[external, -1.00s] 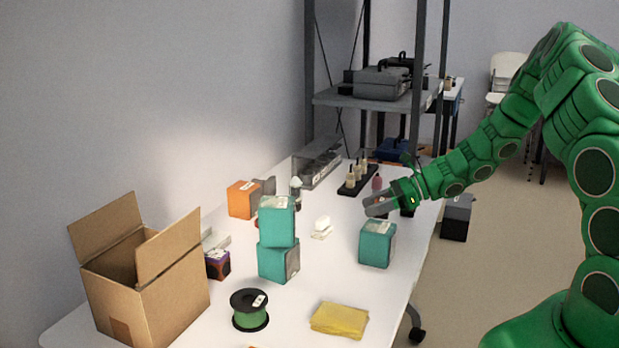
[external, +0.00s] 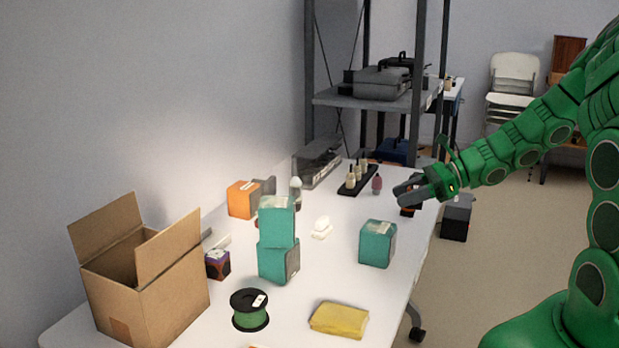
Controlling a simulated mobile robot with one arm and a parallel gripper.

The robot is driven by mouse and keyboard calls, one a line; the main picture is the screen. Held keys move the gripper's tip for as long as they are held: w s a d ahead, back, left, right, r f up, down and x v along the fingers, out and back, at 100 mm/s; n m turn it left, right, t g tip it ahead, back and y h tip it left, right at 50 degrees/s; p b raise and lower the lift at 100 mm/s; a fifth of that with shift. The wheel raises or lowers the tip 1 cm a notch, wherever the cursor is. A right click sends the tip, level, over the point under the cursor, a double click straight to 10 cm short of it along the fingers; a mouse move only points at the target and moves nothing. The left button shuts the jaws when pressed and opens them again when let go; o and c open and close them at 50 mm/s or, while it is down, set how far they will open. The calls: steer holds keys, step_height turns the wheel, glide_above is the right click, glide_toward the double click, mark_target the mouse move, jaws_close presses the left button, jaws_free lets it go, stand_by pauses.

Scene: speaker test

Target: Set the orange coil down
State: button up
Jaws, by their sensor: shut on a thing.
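My gripper (external: 402,190) is over the far right edge of the white table (external: 340,275), its fingers pointing left. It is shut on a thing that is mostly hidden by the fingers. A small dark piece with a touch of orange, seemingly the orange coil (external: 408,209), shows just under the fingertips. I cannot tell whether it touches the table. A dark spool with green winding (external: 250,311) stands at the table's front.
Teal boxes stand mid-table, two stacked (external: 277,222) and one single (external: 377,245). An open cardboard box (external: 150,280) is at the left, a yellow cloth (external: 339,319) in front. A rack of bottles (external: 352,182) and a reddish bottle (external: 377,184) stand near my gripper.

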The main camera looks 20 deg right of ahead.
steer(key=shift+s+r, duration=0.1)
steer(key=shift+s, duration=0.2)
steer(key=shift+w, duration=0.1)
steer(key=w+d+r+m+t+h, duration=0.3)
steer(key=w+r+m+t+h, duration=0.1)
steer(key=w+r, duration=0.6)
steer(key=w+d+r+m+t+h, duration=0.2)
steer(key=w+r+m+t+h, duration=0.2)
steer(key=w+r, duration=0.6)
step_height(320, 180, up, 2)
steer(key=m, duration=0.2)
steer(key=shift+d+m+h, duration=0.3)
steer(key=shift+d+h, duration=0.1)
steer(key=shift+w, duration=0.1)
